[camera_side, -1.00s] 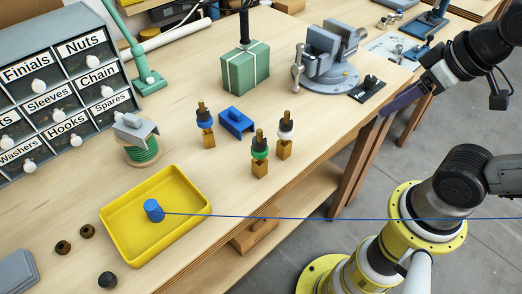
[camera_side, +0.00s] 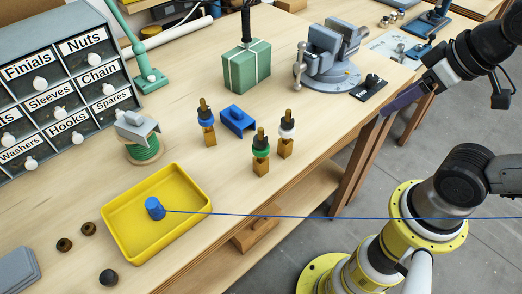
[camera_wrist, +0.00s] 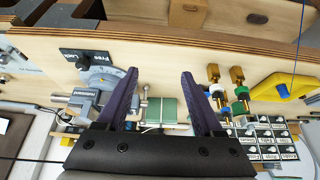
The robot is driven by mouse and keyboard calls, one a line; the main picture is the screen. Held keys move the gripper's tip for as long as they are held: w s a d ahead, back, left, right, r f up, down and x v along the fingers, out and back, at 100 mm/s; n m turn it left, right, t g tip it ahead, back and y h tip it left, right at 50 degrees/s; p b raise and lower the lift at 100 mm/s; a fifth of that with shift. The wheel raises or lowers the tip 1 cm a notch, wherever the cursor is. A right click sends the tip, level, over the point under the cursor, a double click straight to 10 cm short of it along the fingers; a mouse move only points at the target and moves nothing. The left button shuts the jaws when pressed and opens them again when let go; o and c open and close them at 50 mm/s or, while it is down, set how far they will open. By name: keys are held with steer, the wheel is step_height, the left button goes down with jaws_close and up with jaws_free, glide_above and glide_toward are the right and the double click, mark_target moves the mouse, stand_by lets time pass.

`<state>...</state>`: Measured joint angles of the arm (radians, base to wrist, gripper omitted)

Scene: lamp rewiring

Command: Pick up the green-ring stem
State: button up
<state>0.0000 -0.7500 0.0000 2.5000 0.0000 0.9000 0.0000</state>
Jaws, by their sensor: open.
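The green-ring stem (camera_side: 260,143) stands upright on the bench, with a dark top, a green ring and a brass-coloured block-like base. It also shows in the wrist view (camera_wrist: 241,92), to the right of my fingers. The white-ring stem (camera_side: 287,125) stands close beside it to the right, and the blue-ring stem (camera_side: 206,116) stands to its left and farther back. My gripper (camera_wrist: 160,73) has two purple fingers spread apart with nothing between them. In the side view its purple fingers (camera_side: 403,97) are at the right, beyond the bench's front edge, well away from the stems.
A blue block (camera_side: 237,121) lies behind the stems. A yellow tray (camera_side: 120,248) holds a blue piece with a blue cord (camera_side: 300,216) stretched rightward. A green box (camera_side: 245,70) and a grey vise (camera_side: 325,60) stand farther back. Labelled drawers (camera_side: 60,85) stand at left.

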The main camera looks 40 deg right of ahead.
step_height(320, 180, up, 6)
steer(key=m+g+y, duration=0.3)
steer(key=m+y, duration=0.3)
steer(key=m, duration=1.7)
glide_above(258, 139)
steer(key=s+d, duration=0.2)
steer(key=d, duration=0.5)
steer(key=shift+n, duration=0.3)
steer(key=x, duration=1)
steer(key=shift+s+a, duration=0.2)
steer(key=shift+s, duration=0.05)
steer(key=shift+s+x, duration=0.2)
steer(key=shift+x, duration=2.8)
steer(key=shift+d, duration=0.15)
